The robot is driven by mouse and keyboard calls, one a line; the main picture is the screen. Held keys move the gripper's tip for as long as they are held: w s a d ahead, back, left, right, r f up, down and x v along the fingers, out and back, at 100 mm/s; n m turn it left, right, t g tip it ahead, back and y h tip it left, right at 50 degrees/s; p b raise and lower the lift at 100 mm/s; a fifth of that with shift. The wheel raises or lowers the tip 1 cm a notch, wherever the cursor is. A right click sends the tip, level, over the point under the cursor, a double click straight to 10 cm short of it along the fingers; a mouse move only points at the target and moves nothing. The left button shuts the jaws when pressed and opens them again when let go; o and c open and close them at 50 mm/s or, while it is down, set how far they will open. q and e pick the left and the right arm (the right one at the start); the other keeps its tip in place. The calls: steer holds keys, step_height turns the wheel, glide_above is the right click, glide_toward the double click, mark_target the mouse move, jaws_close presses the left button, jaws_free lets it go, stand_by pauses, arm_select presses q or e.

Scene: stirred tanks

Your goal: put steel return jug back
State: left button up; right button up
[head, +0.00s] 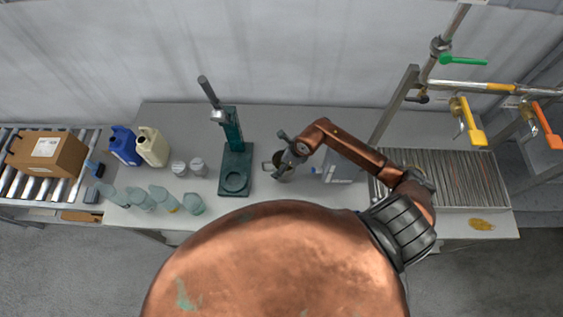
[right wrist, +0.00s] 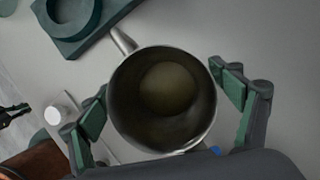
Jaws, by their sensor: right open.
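The steel jug (head: 277,172) stands on the grey table just right of the green press-like stand (head: 236,170), partly covered by my arm in the head view. In the right wrist view the jug (right wrist: 160,142) is seen from above, its handle pointing to the upper left; its inside is dark with a dull brownish round area at the bottom. My right gripper (head: 289,155) is open at the jug. In its wrist view the gripper (right wrist: 165,108) has one green-padded finger on each side of the jug, with gaps visible. My left gripper is not in view.
A pale box-like unit (head: 338,173) stands right of the jug, under my arm. A slatted drain tray (head: 460,180) lies at right below pipes with a yellow valve handle (head: 473,120). Blue (head: 124,147) and cream (head: 152,147) canisters and several bottles stand at left.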

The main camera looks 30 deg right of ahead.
steer(key=shift+r, duration=0.15)
steer(key=b+v, duration=0.2)
steer(key=v, duration=1)
